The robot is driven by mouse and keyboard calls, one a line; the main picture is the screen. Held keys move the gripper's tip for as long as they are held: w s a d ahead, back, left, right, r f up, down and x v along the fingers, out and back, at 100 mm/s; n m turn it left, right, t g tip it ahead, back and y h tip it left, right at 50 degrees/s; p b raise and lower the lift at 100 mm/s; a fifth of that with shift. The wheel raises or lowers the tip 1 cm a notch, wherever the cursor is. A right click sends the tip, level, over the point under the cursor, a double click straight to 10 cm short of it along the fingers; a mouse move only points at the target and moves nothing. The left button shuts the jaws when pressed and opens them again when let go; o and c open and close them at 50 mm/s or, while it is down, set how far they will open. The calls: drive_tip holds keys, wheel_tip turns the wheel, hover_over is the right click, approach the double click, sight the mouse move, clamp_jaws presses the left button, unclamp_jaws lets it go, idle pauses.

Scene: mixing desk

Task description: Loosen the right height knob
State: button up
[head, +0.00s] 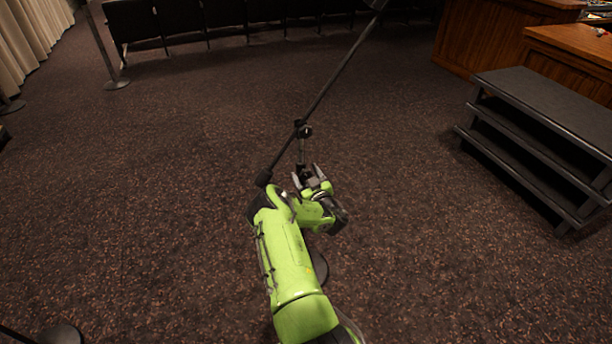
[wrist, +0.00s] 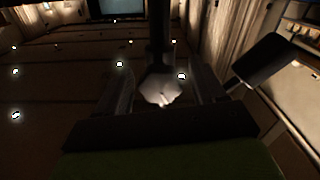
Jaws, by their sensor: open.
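A black boom stand stands in front of me in the head view. Its boom (head: 335,82) slants up to the right from a thick lower end (head: 263,178), and a joint (head: 304,130) joins it to the upright. My gripper (head: 306,174) is at the upright below that joint, with its jaws open. In the wrist view a pale, faceted piece that looks like the height knob (wrist: 160,88) lies between the two fingers of my gripper (wrist: 160,82), with a dark pole (wrist: 157,35) behind it. Gaps show beside it; exact contact is unclear. My arm hides most of the lower stand.
Part of a round base (head: 319,267) shows beside my arm. Dark steps (head: 545,125) and wooden desks (head: 480,40) stand at the right. Seats (head: 220,18) and a post (head: 103,45) are at the back.

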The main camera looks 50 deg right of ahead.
drive_tip(key=p+v, duration=1.5)
drive_tip(key=p, duration=0.1)
drive_tip(key=shift+s+a, duration=0.15)
drive_tip(key=shift+s, duration=0.15)
